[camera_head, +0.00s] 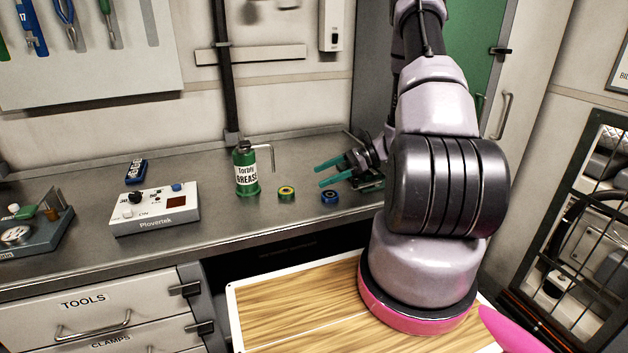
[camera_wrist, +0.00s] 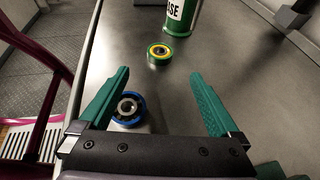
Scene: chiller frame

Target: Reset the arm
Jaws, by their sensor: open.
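My gripper (camera_head: 325,173) has green fingers and is open and empty. In the head view it is above the right part of the metal workbench (camera_head: 225,215), pointing left. In the wrist view my gripper (camera_wrist: 160,95) has its two fingers spread wide. A blue ring-shaped part (camera_head: 330,197) sits on the bench near my fingers; in the wrist view it (camera_wrist: 129,108) shows beside the left finger, partly hidden by it. My arm rises from a pink-rimmed base at the right and bends down to the bench.
A yellow-and-green ring part (camera_head: 286,192) and a green grease can (camera_head: 246,170) stand left of my gripper. A white control box (camera_head: 155,208), a blue block (camera_head: 136,171) and a gauge device (camera_head: 31,225) are farther left. A cabinet with a green panel (camera_head: 470,60) stands behind my arm.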

